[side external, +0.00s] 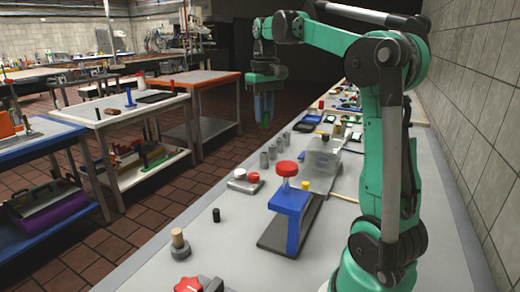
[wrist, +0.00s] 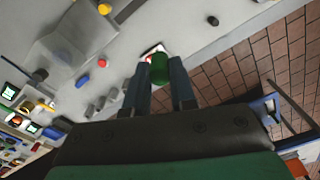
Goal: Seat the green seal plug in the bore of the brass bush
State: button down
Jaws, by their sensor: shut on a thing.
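My gripper (side external: 265,105) is shut on the green seal plug (wrist: 160,68) and holds it in the air above the far part of the bench, as the side view shows. In the wrist view the plug sits between the two fingertips. A tan cylinder on a grey round base (side external: 178,238) stands at the near left of the bench, well apart from the gripper. A small yellow cylinder (side external: 305,185) stands beside the blue bracket. I cannot tell which piece is the brass bush, and no bore is visible.
A blue bracket (side external: 289,203) with a red-capped jar stands mid-bench near a clear container (side external: 322,158). A block with red and white knobs (side external: 245,181), a black cylinder (side external: 216,214) and several grey cylinders stand nearby. The left bench edge adjoins the brick floor (wrist: 240,70).

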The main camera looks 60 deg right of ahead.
jog(key=s+m, duration=0.2)
jog(key=s, duration=0.7)
notch_tip(320, 180, down, 19)
jog(key=shift+w+d+r, duration=0.1)
jog(key=shift+w+r, duration=0.05)
jog(key=shift+r, duration=0.05)
jog(key=shift+f, duration=0.2)
jog(key=c, duration=0.7)
grip_release()
notch_tip(320, 180, up, 12)
jog(key=w+a+f+n+t, duration=0.1)
jog(key=w+a+n+t, duration=0.1)
jog(key=a, duration=0.5)
jog(key=w+a+f+n+t, duration=0.1)
jog(key=w+a+n+t, duration=0.1)
jog(key=a, duration=0.5)
jog(key=w+a+f+n+t, duration=0.1)
jog(key=w+a+n+t, duration=0.2)
jog(key=a, duration=0.5)
jog(key=shift+w+f, duration=0.25)
